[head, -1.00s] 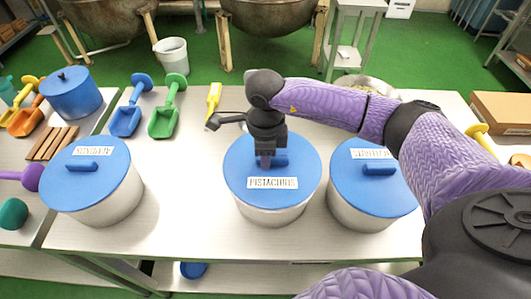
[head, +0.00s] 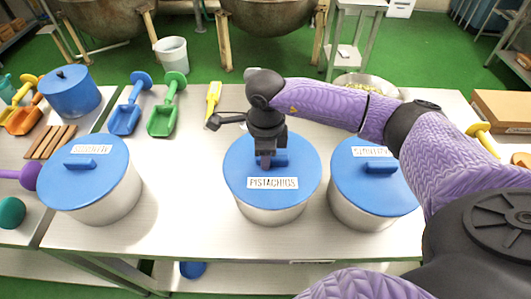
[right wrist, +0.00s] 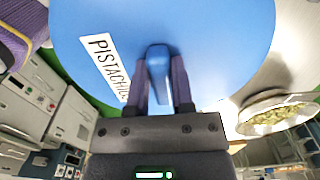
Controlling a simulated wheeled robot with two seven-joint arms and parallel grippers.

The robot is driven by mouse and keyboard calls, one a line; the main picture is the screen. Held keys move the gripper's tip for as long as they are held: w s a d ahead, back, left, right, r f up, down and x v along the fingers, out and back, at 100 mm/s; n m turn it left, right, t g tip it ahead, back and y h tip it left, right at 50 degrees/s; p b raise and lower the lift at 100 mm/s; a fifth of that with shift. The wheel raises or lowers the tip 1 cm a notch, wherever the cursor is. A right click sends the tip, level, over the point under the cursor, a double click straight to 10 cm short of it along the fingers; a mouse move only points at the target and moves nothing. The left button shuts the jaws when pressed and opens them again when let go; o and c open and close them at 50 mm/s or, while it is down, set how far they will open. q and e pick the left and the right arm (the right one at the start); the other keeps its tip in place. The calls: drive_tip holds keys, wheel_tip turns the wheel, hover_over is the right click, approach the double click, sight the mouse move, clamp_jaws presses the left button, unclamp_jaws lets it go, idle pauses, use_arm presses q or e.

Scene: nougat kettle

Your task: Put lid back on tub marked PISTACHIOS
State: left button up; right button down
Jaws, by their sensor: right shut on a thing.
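The tub marked PISTACHIOS (head: 270,215) is a pale round tub in the middle of the table in the head view. Its blue lid (head: 240,190) with the white PISTACHIOS label sits on top of it, looking level. My right gripper (head: 266,163) points down at the lid's centre and is shut on the lid's raised blue handle. In the right wrist view the two fingers stand on either side of the handle (right wrist: 158,75), with the lid (right wrist: 220,40) filling the top. Whether the lid is fully seated cannot be told. My left gripper is not in view.
Another blue-lidded tub (head: 370,205) stands close on the right, and one (head: 100,195) stands at the left. Blue (head: 125,118) and green (head: 163,118) scoops and a yellow tool (head: 213,100) lie behind. The table (head: 180,220) is clear between the left and middle tubs.

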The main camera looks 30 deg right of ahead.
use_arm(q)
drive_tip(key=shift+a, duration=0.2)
use_arm(e)
drive_tip(key=c, duration=0.8)
unclamp_jaws()
drive_tip(key=o, duration=0.8)
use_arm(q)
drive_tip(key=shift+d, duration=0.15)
